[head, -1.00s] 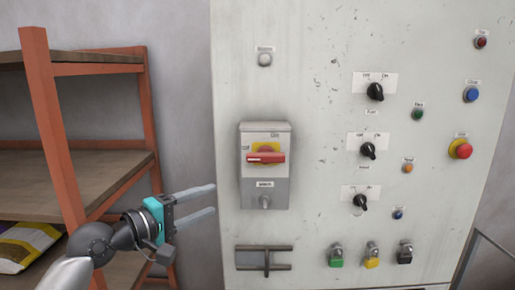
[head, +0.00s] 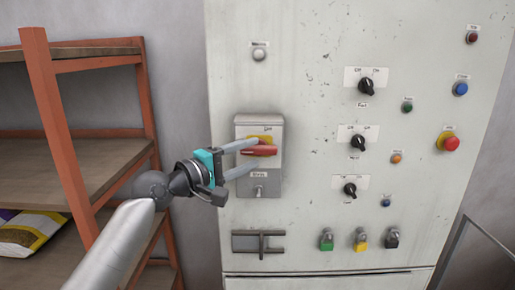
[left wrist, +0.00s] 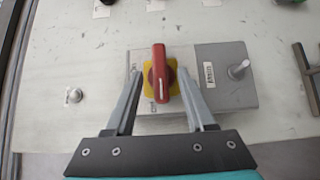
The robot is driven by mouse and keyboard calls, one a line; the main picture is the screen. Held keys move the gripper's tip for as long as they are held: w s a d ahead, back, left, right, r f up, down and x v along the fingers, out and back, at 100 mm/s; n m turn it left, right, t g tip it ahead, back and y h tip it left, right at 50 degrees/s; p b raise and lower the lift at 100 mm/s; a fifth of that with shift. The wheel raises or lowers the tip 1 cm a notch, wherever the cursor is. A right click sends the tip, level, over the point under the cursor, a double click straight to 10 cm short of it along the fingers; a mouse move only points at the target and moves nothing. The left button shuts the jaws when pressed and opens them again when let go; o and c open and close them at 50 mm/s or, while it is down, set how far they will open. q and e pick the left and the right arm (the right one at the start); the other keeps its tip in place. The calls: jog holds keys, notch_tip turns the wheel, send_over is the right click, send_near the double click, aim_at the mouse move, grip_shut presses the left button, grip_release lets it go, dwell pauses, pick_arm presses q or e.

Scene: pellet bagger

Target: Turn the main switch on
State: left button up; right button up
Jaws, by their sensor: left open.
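The main switch has a red handle (head: 262,151) on a yellow plate, mounted on a grey box (head: 263,190) on the cabinet front. The handle lies horizontal in the head view, with an ON label above it. The left wrist view shows the red handle (left wrist: 161,72) between the two fingers, on its yellow plate (left wrist: 149,88). My left gripper (head: 252,154) is open, one finger above and one below the handle in the head view. In the left wrist view a gap shows on each side of the handle. My right gripper is not in view.
The cabinet (head: 310,100) carries several black knobs, coloured buttons and a red mushroom button (head: 449,143) to the right. A metal latch (head: 258,243) sits below the switch box. An orange-framed shelf (head: 60,130) stands left, holding a bag (head: 30,233).

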aim_at(256, 152)
pick_arm(q)
jog(key=shift+x, duration=1.6)
grip_shut()
